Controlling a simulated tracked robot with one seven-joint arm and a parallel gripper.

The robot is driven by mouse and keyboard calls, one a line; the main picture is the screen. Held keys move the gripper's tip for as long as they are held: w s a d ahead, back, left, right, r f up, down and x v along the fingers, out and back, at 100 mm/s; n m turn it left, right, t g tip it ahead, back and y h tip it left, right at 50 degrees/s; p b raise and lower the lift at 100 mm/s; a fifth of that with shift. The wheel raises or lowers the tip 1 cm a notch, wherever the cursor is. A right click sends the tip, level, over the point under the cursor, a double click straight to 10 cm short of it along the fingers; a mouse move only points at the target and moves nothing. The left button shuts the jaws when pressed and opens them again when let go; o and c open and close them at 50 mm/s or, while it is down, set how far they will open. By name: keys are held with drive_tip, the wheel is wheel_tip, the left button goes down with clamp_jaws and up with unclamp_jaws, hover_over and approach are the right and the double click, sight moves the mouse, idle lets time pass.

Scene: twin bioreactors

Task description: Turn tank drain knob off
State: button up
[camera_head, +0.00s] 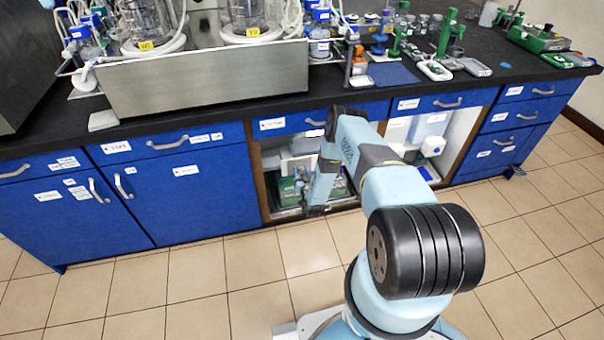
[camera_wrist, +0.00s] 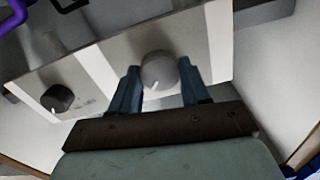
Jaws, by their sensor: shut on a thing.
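A round grey knob (camera_wrist: 158,72) with a small white pointer mark near its lower edge sits on a pale panel (camera_wrist: 210,40) in the wrist view. My gripper (camera_wrist: 159,67) has one finger on each side of this knob and is shut on it. A black knob (camera_wrist: 57,98) with a white mark is on the same panel to the left. Part of another dark knob (camera_wrist: 70,4) shows at the top edge. Small lettering by the black knob is too blurred to read. In the head view my arm reaches down in front of the open cupboard (camera_head: 265,188); the grey knob cannot be made out there.
Blue cabinets (camera_head: 200,190) with drawers flank the open cupboard bays. The black bench top (camera_head: 300,103) above carries a steel box (camera_head: 205,80), glass vessels, tubing and several small tools. A purple tube (camera_wrist: 14,12) shows at the wrist view's upper left. The tiled floor (camera_head: 200,300) in front is clear.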

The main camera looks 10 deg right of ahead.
drive_tip(key=n, duration=0.3)
drive_tip(key=shift+a+n, duration=0.1)
drive_tip(key=shift+n, duration=0.3)
drive_tip(key=n, duration=0.4)
drive_tip(key=shift+a+n, duration=0.1)
drive_tip(key=shift+n, duration=0.2)
drive_tip(key=n, duration=0.5)
drive_tip(key=shift+a+f, duration=0.1)
drive_tip(key=shift+s+f+n, duration=0.1)
drive_tip(key=shift+n, duration=1.8)
drive_tip(key=shift+a, duration=0.1)
drive_tip(key=o, duration=0.8)
drive_tip(key=shift+o, duration=1.3)
drive_tip(key=s, duration=1.3)
drive_tip(key=shift+s, duration=0.35)
